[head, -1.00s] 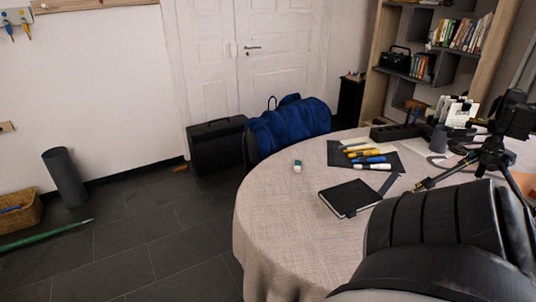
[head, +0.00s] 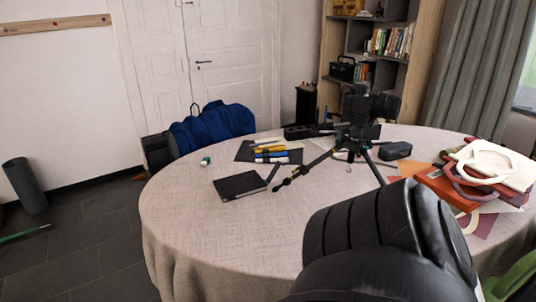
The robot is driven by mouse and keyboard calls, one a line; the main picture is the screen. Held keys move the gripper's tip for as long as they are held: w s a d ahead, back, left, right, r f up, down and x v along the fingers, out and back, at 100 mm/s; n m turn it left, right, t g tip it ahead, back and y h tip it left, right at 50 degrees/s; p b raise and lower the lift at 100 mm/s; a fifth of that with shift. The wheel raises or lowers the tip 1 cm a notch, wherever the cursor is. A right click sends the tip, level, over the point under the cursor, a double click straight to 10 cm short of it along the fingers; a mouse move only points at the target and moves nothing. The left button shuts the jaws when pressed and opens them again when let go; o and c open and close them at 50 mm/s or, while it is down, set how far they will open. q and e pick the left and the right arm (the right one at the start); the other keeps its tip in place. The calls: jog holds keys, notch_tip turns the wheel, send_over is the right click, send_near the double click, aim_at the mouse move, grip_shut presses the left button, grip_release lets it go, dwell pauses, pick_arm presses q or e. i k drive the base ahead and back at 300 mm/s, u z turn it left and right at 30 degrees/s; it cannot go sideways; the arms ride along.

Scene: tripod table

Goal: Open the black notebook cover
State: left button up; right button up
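The black notebook (head: 240,186) lies flat and closed on the round table (head: 200,228), left of the tripod (head: 352,135). Its cover is down. A dark strip-like item lies close by its right edge. A large black part of my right arm fills the lower right of the head view and hides part of the table. Neither gripper shows in the head view.
A dark mat (head: 268,152) with several markers lies behind the notebook. A tripod leg reaches close to the notebook's right. A small white-and-green item (head: 205,161) sits at the left. Bags (head: 485,172) lie at the right. The cloth in front of the notebook is clear.

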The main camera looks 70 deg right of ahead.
aim_at(229, 186)
jog(key=z, duration=1.7)
